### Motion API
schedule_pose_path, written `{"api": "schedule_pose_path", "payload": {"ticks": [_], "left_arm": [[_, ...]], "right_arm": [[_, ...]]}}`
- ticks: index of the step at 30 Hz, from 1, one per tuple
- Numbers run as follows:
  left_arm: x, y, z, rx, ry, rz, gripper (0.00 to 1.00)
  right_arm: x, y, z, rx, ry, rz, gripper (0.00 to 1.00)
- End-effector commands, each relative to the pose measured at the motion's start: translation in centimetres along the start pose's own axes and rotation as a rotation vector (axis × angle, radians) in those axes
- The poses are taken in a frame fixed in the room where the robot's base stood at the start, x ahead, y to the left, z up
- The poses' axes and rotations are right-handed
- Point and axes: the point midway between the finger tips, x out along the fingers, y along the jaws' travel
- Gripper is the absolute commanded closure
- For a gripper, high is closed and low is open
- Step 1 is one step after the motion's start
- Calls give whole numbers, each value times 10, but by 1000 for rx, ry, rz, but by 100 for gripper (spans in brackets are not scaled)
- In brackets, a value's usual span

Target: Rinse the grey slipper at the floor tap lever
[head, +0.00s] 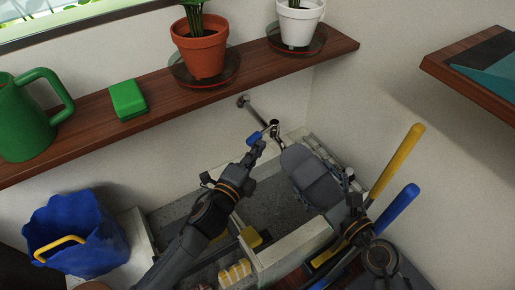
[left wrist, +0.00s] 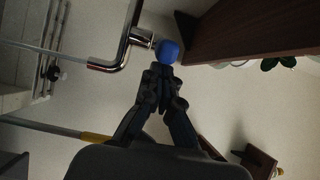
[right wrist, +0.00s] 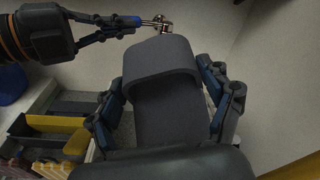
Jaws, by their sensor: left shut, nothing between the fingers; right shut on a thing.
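The grey slipper (head: 310,176) is held by my right gripper (right wrist: 165,100) over the basin, below and right of the tap. In the right wrist view the slipper (right wrist: 165,62) sits between the two fingers, toe strap at the far end. The metal tap (head: 274,127) comes out of the wall and has a blue lever (head: 253,139). My left gripper (head: 258,147) is shut and empty with its tips at the blue lever. In the left wrist view the lever's blue knob (left wrist: 167,52) is just beyond the fingertips (left wrist: 160,76); contact is unclear. No water shows.
A wooden shelf (head: 150,110) with a green watering can (head: 22,125), green box (head: 128,99) and potted plants runs above the tap. A blue bucket (head: 75,235) stands left of the basin (head: 285,255). Yellow (head: 398,160) and blue (head: 395,208) handles rise at right.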

Motion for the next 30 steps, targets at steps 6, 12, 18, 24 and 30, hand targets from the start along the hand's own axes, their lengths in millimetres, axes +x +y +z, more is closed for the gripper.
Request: {"api": "schedule_pose_path", "payload": {"ticks": [6, 12, 18, 24, 30], "left_arm": [[1, -4, 24, 3, -2, 2, 100], [4, 0, 36, 1, -3, 1, 100], [4, -1, 38, 3, -7, 0, 100], [-11, 0, 38, 4, -8, 3, 100], [-51, 1, 34, 1, -2, 5, 100]], "right_arm": [[-2, -8, 16, 0, -1, -1, 55], [-2, -8, 16, 0, -1, -1, 55], [-2, -8, 16, 0, -1, -1, 55], [-2, -8, 16, 0, -1, -1, 55], [-2, -8, 16, 0, -1, -1, 55]]}}
